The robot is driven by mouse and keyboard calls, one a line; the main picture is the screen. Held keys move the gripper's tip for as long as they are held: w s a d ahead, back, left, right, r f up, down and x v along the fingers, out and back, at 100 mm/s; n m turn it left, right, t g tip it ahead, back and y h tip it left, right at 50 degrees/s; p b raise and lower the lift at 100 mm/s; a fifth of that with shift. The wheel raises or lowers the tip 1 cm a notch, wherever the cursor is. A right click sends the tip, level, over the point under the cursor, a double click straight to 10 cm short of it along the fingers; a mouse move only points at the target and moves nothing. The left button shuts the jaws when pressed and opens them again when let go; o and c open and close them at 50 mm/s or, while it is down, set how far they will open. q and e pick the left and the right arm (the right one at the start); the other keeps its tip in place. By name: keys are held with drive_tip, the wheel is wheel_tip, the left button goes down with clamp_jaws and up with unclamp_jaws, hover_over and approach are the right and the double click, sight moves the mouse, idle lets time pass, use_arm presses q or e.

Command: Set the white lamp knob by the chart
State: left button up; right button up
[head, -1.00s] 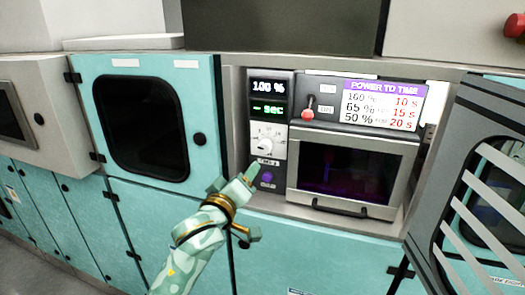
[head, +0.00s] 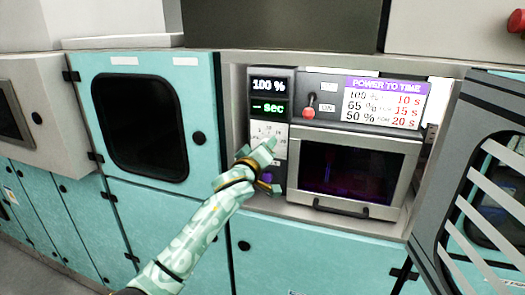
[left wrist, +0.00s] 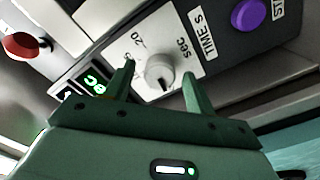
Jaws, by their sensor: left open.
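The white lamp knob (left wrist: 160,72) sits on a white dial plate in the left wrist view, with "20", "sec" and "TIME S" printed near it. My left gripper (left wrist: 158,78) is open, with one finger on each side of the knob in that view; I cannot tell if they touch it. In the head view my left gripper (head: 258,157) covers the knob and part of the dial plate (head: 268,130). The chart (head: 384,103), headed "POWER TO TIME", pairs 100 % with 10 s, 65 % with 15 s and 50 % with 20 s. The displays (head: 269,97) read "100 %" and "– sec".
A red-tipped lever (head: 309,108) stands right of the displays, above a dark-windowed chamber (head: 350,168). A purple button (left wrist: 250,14) lies beside the dial plate. An open grey slatted door (head: 475,190) stands at the right. A teal cabinet door (head: 145,120) is left.

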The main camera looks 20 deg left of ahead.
use_arm(q)
drive_tip(key=c, duration=1)
drive_tip(key=shift+o, duration=0.2)
drive_tip(key=m+p, duration=0.8)
drive_tip(key=m, duration=0.7)
drive_tip(key=shift+m, duration=0.3)
drive_tip(key=o, duration=1)
drive_tip(key=shift+c, duration=0.2)
